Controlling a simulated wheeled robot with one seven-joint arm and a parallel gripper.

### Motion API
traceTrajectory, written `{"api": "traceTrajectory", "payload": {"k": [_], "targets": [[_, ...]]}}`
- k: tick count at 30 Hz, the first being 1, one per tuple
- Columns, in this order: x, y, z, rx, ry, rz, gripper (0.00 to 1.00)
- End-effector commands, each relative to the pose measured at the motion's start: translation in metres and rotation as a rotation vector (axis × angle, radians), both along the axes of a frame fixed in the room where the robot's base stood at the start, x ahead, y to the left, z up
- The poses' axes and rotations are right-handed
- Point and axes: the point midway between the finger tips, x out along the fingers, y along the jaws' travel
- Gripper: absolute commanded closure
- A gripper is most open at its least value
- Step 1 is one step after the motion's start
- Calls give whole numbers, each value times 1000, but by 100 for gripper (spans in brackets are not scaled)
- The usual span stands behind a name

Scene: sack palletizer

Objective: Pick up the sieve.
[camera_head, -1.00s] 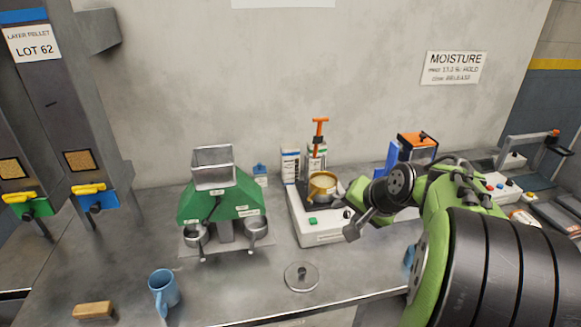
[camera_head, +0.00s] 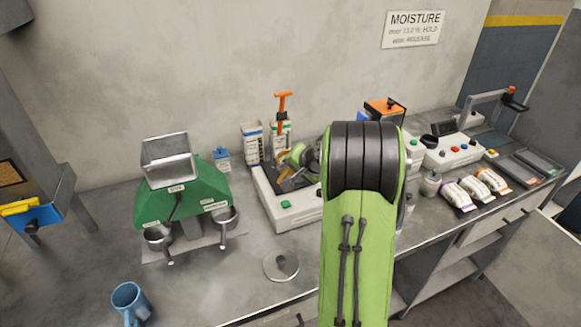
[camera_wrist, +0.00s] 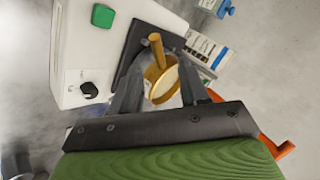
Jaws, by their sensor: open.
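The sieve is a round, brass-coloured ring with a pale inside and a short post or handle. In the wrist view the sieve (camera_wrist: 161,84) sits between the two grey fingers of my gripper (camera_wrist: 160,76), which are open on either side of it. I cannot tell whether either finger touches it. In the head view a small part of the sieve (camera_head: 284,160) shows behind my gripper (camera_head: 293,172), over the dark plate of a white device (camera_head: 294,212). My arm and gripper hide most of it there.
An orange-handled tool (camera_head: 281,108) and cartons (camera_head: 251,140) stand close behind the device. A green divider with a metal hopper (camera_head: 168,162) is to its left. A flat metal disc (camera_head: 281,265) and a blue mug (camera_head: 130,301) lie toward the front. Bare bench lies between them.

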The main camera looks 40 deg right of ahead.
Motion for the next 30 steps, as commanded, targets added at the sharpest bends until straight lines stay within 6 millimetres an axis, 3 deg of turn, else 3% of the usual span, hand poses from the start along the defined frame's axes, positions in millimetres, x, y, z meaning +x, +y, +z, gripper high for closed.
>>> {"api": "traceTrajectory", "payload": {"k": [6, 14, 23, 30], "targets": [[26, 1, -31, 2, 2, 3, 56], [30, 1, -33, 0, 0, 1, 56], [30, 1, -33, 1, 1, 2, 100], [30, 1, -32, 0, 0, 2, 100]]}}
